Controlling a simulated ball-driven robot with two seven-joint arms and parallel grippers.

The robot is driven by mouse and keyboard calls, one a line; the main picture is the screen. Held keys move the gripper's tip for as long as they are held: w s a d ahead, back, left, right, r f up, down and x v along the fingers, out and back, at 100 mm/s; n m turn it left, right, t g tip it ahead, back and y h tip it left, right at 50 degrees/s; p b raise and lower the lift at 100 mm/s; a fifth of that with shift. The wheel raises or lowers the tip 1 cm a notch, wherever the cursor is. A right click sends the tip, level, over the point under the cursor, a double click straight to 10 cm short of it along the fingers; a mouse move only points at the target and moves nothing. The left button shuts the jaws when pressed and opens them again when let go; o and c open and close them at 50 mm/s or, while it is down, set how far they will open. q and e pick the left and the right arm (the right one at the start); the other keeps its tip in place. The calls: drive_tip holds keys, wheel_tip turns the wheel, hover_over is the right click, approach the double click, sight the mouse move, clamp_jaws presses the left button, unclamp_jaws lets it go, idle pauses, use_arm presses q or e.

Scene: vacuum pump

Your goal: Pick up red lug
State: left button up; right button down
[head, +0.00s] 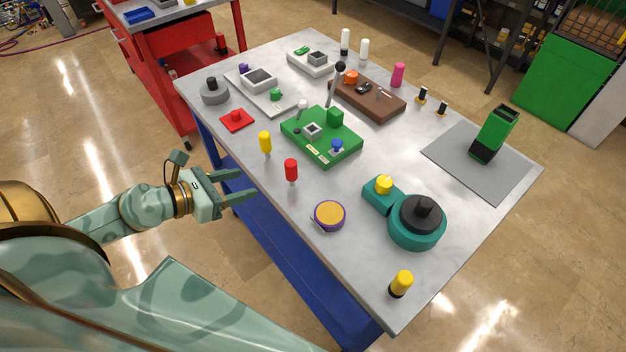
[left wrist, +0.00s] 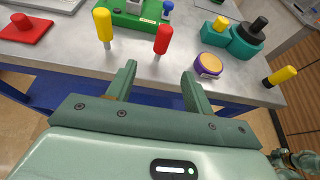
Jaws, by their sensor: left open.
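The red lug (head: 291,168) is a red cylinder on a thin metal pin. It stands upright near the table's front edge, and it also shows in the left wrist view (left wrist: 162,40) beyond my fingers. My left gripper (head: 249,183) is open and empty, off the table's front edge, to the left of the lug in the head view. In the left wrist view the gap between its fingers (left wrist: 158,88) faces the table edge just short of the lug. A green part of my other arm shows at the lower right of that view, its jaws unclear.
A yellow lug (head: 265,142) stands close behind-left of the red one. A green fixture (head: 322,146) lies behind them. A purple-orange disc (head: 329,215) and a teal pump (head: 415,232) are to the right. A red plate with a knob (head: 236,121) lies left. The table edge (head: 262,188) is close.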

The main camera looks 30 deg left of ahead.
sight(292, 174)
use_arm(q)
drive_tip(key=p+x, duration=0.1)
drive_tip(key=x, duration=0.9)
drive_tip(key=shift+w, duration=0.25)
drive_tip(key=x, duration=0.6)
drive_tip(key=shift+d+r, duration=0.1)
drive_tip(key=shift+d, duration=0.2)
use_arm(e)
drive_tip(key=shift+w+a+r, duration=0.2)
drive_tip(key=shift+a+r, duration=0.25)
use_arm(q)
drive_tip(key=shift+s, duration=0.1)
drive_tip(key=shift+c, duration=0.3)
drive_tip(key=c, duration=1)
use_arm(e)
drive_tip(key=shift+a, duration=0.15)
